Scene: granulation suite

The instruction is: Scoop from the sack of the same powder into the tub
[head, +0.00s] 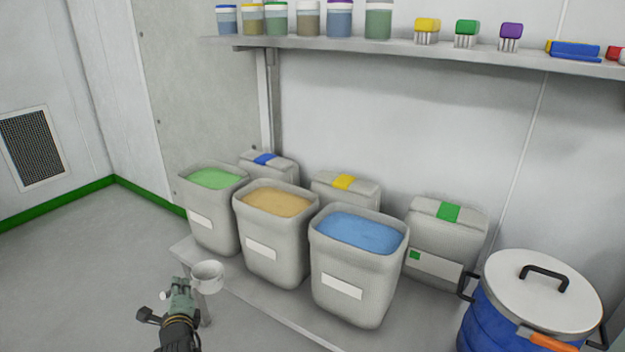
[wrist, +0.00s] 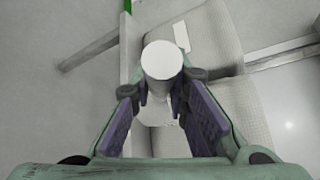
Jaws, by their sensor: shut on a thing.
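My gripper (head: 181,288) is at the lower left in the head view, in front of the bench. It is shut on a white scoop (head: 207,279), whose round cup looks pale inside, with no coloured powder visible. In the wrist view a white round end of the scoop (wrist: 162,60) shows between the fingers (wrist: 158,100). Three open sacks stand on the bench: one with green powder (head: 214,179), one with tan powder (head: 277,202) and one with blue powder (head: 359,233). The scoop is apart from them, nearest the green and tan ones. I cannot tell which vessel is the tub.
Closed sacks with blue (head: 264,159), yellow (head: 344,182) and green (head: 448,212) clips stand behind. A blue drum (head: 486,325) with a white lid is at the right. A shelf (head: 400,46) above holds jars and coloured-topped items. Floor at left is clear.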

